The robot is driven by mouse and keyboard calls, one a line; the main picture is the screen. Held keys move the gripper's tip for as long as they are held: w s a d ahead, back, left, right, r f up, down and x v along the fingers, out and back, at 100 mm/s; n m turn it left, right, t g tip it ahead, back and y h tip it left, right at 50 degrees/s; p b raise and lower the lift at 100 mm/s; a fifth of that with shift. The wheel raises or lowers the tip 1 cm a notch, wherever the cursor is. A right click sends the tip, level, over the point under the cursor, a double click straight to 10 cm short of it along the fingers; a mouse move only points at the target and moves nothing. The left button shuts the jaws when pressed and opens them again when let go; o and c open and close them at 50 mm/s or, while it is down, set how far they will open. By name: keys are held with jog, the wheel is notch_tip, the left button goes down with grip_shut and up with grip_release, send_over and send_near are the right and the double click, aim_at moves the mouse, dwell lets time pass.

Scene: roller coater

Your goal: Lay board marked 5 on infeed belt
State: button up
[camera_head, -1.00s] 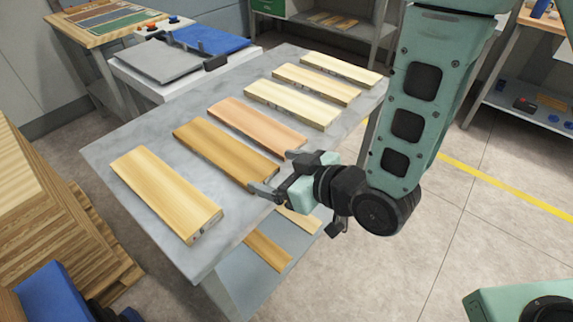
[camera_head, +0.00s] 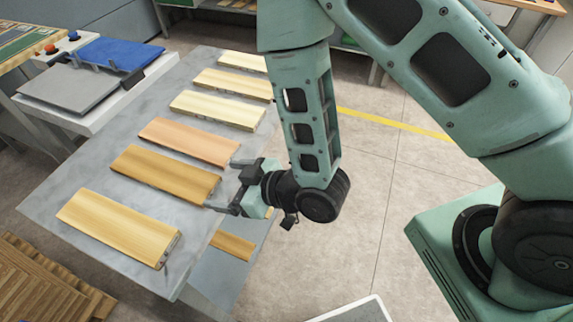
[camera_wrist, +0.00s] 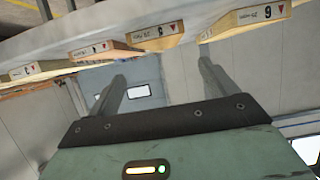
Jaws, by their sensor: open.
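Several boards lie side by side on a grey table (camera_head: 60,190), their right ends near its edge. A golden-brown board (camera_head: 165,175) is second from the front; its end in the wrist view (camera_wrist: 155,36) bears a small mark that may be 5. The front yellow board's end (camera_wrist: 247,20) reads like 6 or 9. My gripper (camera_head: 221,185) is open and empty beside the brown board's end. In the wrist view my fingers (camera_wrist: 162,78) point toward the table, with that end roughly between them. I cannot identify the infeed belt.
A white bench (camera_head: 95,118) with a grey plate (camera_head: 68,88) and a blue pad (camera_head: 122,53) stands at the back left. Stacked wood (camera_head: 50,285) is at the lower left. More boards lie below the table (camera_head: 232,246).

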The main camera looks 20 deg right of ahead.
jog(key=s+d+r+m+g+h, duration=0.1)
jog(key=d+r+g+h, duration=0.3)
jog(key=r, duration=0.4)
jog(key=shift+s+g+h, duration=0.3)
jog(key=shift+s+h, duration=0.3)
jog(key=shift+s, duration=0.25)
jog(key=shift+o, duration=0.9)
jog(key=s+d+r+m+g+h, duration=0.1)
jog(key=s+d+r+g+h, duration=0.2)
jog(key=s+d+r, duration=0.5)
jog(key=s+d+h, duration=0.1)
jog(key=s, duration=0.1)
jog(key=shift+s+r+g, duration=0.15)
jog(key=shift+s+g, duration=0.25)
jog(key=shift+o, duration=0.7)
jog(key=shift+s+d+r, duration=0.15)
jog(key=shift+s, duration=0.15)
